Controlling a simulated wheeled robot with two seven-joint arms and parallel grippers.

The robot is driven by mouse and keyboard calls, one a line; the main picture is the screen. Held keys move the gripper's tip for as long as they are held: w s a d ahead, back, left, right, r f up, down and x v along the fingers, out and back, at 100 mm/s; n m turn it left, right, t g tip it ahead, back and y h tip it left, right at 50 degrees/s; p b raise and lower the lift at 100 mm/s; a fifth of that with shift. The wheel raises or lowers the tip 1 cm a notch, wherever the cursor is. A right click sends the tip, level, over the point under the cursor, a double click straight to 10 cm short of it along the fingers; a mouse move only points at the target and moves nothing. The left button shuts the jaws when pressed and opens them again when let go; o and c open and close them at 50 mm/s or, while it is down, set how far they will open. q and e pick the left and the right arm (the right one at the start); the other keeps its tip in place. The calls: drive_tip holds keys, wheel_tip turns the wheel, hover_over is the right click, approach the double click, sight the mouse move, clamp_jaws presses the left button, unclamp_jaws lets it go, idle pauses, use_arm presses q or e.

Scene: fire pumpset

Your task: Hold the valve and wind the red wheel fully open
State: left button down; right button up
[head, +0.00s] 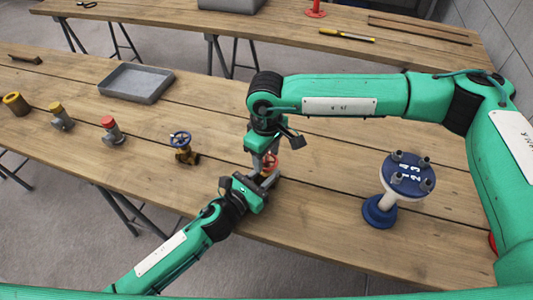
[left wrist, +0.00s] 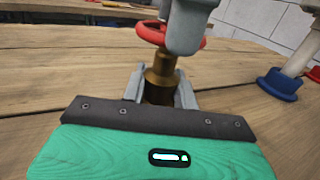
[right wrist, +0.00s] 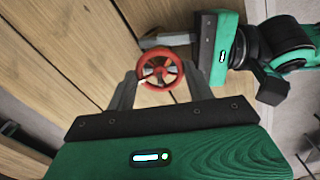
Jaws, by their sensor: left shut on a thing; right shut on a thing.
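The valve with the red wheel stands on the near table, between my two grippers. In the head view its red wheel (head: 269,164) shows partly, with the brass body hidden by the grippers. My left gripper (head: 262,183) comes in low from the near side and is shut on the brass valve body (left wrist: 160,80), which stands upright between its fingers in the left wrist view. My right gripper (head: 268,160) comes from above and is shut on the red wheel (right wrist: 161,72), with one finger at each side of the rim. The wheel's spokes and hub face the right wrist camera.
A blue-wheeled brass valve (head: 183,148) stands to the left on the table. Fittings with red (head: 111,131) and yellow (head: 60,117) tops and a grey tray (head: 136,83) lie farther left. A blue-and-white stand (head: 398,187) is at the right, near my right arm.

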drive_tip(key=shift+w+d, duration=0.1)
drive_tip(key=o, duration=1)
wheel_tip(320, 180, up, 12)
use_arm(q)
drive_tip(key=c, duration=1)
unclamp_jaws()
drive_tip(key=shift+s, duration=0.1)
drive_tip(key=v, duration=1.1)
drive_tip(key=shift+s+a, duration=0.25)
drive_tip(key=shift+a, duration=0.1)
